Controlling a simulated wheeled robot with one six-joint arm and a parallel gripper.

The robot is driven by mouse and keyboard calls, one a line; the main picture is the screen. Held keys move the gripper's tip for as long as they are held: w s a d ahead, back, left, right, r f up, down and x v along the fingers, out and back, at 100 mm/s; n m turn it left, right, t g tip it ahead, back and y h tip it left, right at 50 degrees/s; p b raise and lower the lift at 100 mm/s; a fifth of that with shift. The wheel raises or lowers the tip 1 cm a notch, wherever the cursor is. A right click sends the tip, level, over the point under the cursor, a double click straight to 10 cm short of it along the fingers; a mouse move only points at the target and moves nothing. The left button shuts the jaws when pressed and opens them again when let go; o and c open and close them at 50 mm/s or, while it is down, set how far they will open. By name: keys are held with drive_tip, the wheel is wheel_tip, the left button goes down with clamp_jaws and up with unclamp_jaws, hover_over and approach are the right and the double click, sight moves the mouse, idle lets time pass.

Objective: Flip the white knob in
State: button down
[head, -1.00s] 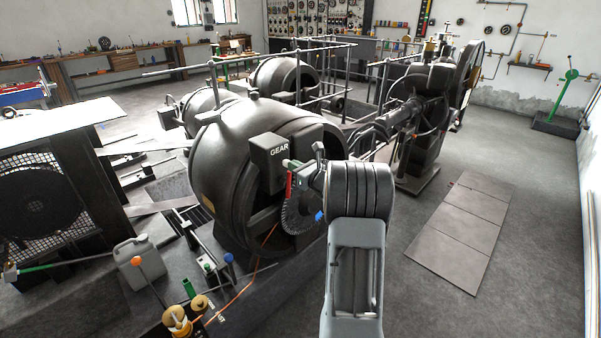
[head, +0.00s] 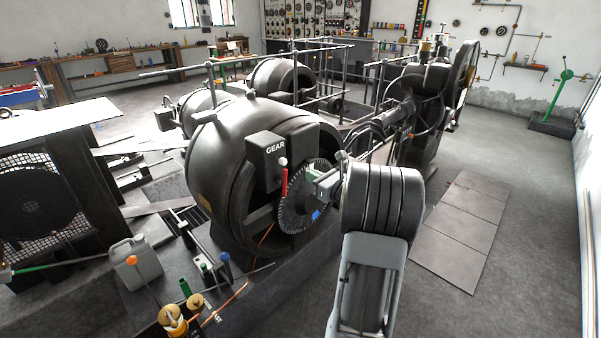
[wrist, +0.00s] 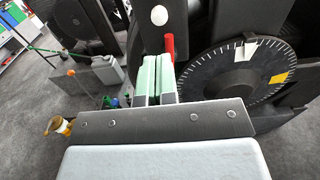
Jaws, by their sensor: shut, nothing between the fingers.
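The white knob (head: 283,161) is a small ball at the top of a red-handled lever (head: 284,183), in front of the dark box marked GEAR (head: 267,158). In the wrist view the white knob (wrist: 159,16) shows at the top centre against the dark box, with the red handle (wrist: 169,47) just below and right of it. My gripper (head: 312,175) is to the right of the lever, in front of the dial, and apart from the knob. Its pale green fingers (wrist: 156,72) are together and empty, pointing toward the box.
A graduated dial wheel (head: 296,208) sits right of the lever, with coloured patches on its face. The large dark dynamo (head: 228,170) stands behind. The floor at right is clear around flat plates (head: 460,232).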

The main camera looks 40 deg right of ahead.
drive_tip(key=shift+s+d, duration=0.2)
drive_tip(key=shift+s, duration=0.8)
drive_tip(key=shift+s+d, duration=0.15)
drive_tip(key=shift+s, duration=0.85)
drive_tip(key=s+a+f+n+g+y+p, duration=0.1)
drive_tip(key=s+a+f+n+g, duration=0.25)
drive_tip(key=a+n+g, duration=0.4)
drive_tip(key=s+a+f+n+g+y+p, duration=0.1)
drive_tip(key=s+a+f+n+g+y, duration=0.15)
drive_tip(key=s+a+n+g, duration=0.45)
drive_tip(key=s+a+r+n+h+p, duration=0.2)
drive_tip(key=a+r+n+h, duration=0.1)
drive_tip(key=a+r+n, duration=0.2)
drive_tip(key=s+a+r+n+h+p, duration=0.3)
drive_tip(key=a+r+n, duration=0.2)
drive_tip(key=a+n, duration=0.4)
drive_tip(key=n, duration=0.5)
drive_tip(key=shift+s+h+p, duration=0.25)
drive_tip(key=shift+h+p, duration=0.05)
drive_tip(key=shift+h, duration=0.05)
drive_tip(key=shift+r+n, duration=0.1)
drive_tip(key=shift+n, duration=0.15)
